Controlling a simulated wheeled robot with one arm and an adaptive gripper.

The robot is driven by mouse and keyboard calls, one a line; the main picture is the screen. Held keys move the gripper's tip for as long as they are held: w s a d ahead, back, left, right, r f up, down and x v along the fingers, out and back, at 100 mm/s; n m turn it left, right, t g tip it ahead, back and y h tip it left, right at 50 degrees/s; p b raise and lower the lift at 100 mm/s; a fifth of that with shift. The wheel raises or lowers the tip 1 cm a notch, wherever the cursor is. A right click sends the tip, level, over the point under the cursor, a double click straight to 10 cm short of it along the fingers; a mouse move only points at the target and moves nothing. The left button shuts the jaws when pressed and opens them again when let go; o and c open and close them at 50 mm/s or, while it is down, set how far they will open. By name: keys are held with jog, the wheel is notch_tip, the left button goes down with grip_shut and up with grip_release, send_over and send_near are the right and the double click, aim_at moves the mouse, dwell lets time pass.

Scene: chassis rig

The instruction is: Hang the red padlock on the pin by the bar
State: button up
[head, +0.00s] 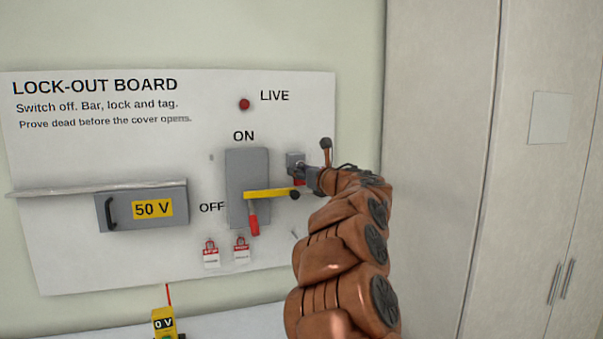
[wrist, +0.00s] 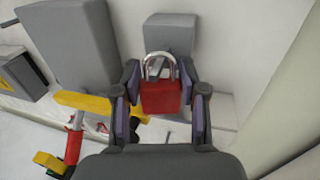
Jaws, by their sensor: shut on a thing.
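The red padlock (wrist: 161,98) is between the two fingers of my gripper (wrist: 160,82) in the wrist view, its silver shackle upward. The shackle overlaps a grey block (wrist: 170,33); I cannot tell whether it touches the block or is around a pin. In the head view, my gripper (head: 312,178) is at the board, just right of the switch. The yellow bar (head: 265,195) lies across the grey switch box (head: 246,165), and also shows left of the padlock in the wrist view (wrist: 90,103). The red handle (head: 254,224) points down, beside OFF. The pin is not clearly visible.
Two red-and-white tags (head: 211,254) (head: 241,252) hang below the switch. A grey 50 V box (head: 140,208) is on the left under a ledge. A yellow 0 V meter (head: 164,323) stands below. A tall cabinet (head: 440,150) is close on the right of my arm.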

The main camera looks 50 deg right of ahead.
jog(key=o, duration=1.3)
jog(key=shift+s, duration=0.15)
jog(key=v, duration=1.1)
jog(key=shift+s+a, duration=0.1)
jog(key=shift+s, duration=0.25)
